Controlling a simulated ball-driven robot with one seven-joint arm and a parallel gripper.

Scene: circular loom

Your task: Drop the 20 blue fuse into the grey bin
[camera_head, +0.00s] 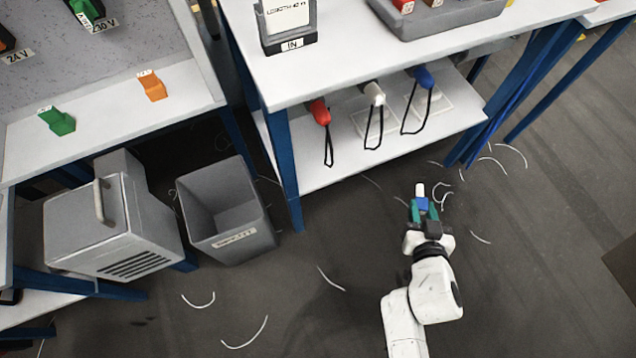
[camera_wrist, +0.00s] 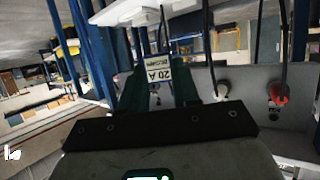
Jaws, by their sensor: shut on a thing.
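A small blue fuse (camera_head: 422,204) with a white top is held between the green fingers of my gripper (camera_head: 423,209), over the open floor in front of the right table. In the wrist view the fuse (camera_wrist: 158,70) shows a white label reading "20 A" upside down, between the fingertips of my gripper (camera_wrist: 158,85). The gripper is shut on it. The grey bin (camera_head: 226,212) stands on the floor to the left of my gripper, with its open top facing up and a label on its front. The gripper is well apart from the bin.
A table (camera_head: 350,55) with a lower shelf (camera_head: 420,135) stands behind my gripper. A grey boxy machine (camera_head: 115,225) is left of the bin. A green block (camera_head: 57,121) and an orange block (camera_head: 152,86) lie on the left bench. White strands litter the otherwise clear floor.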

